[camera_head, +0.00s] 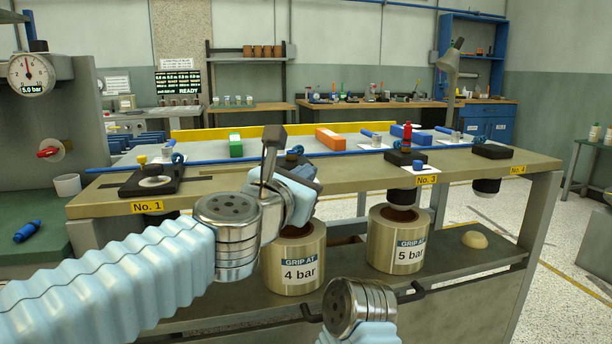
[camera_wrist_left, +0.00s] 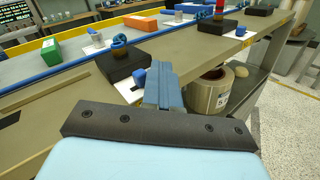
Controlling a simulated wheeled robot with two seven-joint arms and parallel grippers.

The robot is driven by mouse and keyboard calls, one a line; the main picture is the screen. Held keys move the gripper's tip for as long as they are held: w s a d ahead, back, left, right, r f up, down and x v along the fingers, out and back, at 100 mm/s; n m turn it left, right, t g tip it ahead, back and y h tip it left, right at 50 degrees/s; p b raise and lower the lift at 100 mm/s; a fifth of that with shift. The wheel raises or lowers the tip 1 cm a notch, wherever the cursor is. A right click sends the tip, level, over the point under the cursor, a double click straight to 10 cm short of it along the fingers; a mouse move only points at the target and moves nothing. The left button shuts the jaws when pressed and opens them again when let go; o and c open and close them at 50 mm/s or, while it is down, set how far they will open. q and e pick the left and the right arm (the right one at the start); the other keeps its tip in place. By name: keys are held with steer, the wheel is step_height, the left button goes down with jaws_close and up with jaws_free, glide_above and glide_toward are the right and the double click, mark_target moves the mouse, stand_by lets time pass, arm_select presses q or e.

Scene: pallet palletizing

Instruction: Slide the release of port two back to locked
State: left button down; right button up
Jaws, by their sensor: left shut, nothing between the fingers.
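Port two's black block (camera_wrist_left: 128,62) sits on the bench edge in the left wrist view. A blue ring fitting (camera_wrist_left: 120,38) shows at its far side. In the head view most of the port, and its label, are hidden behind my left wrist; its blue ring fitting (camera_head: 295,151) shows. I cannot make out the release's position. My left gripper (camera_wrist_left: 162,72) is shut and empty, its blue-grey fingers at the block's near right side in the picture. I cannot tell whether they touch it. My right gripper is out of view; only my right arm shows low in the head view.
Port No. 1 (camera_head: 150,181) is left on the bench, ports No. 3 (camera_head: 405,158) and No. 4 (camera_head: 492,151) right. Rolls marked 4 bar (camera_head: 295,262) and 5 bar (camera_head: 399,241) stand below. A blue rail (camera_head: 240,158) runs along the bench. The gauge (camera_head: 31,73) reads 5.0 bar.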

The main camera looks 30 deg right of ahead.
arm_select(q)
steer(key=shift+w+a, duration=0.1)
steer(key=shift+a, duration=0.3)
steer(key=shift+d, duration=0.25)
stand_by(0.3)
steer(key=s+a, duration=0.1)
steer(key=s, duration=0.5)
steer(key=shift+a+r, duration=0.2)
stand_by(0.4)
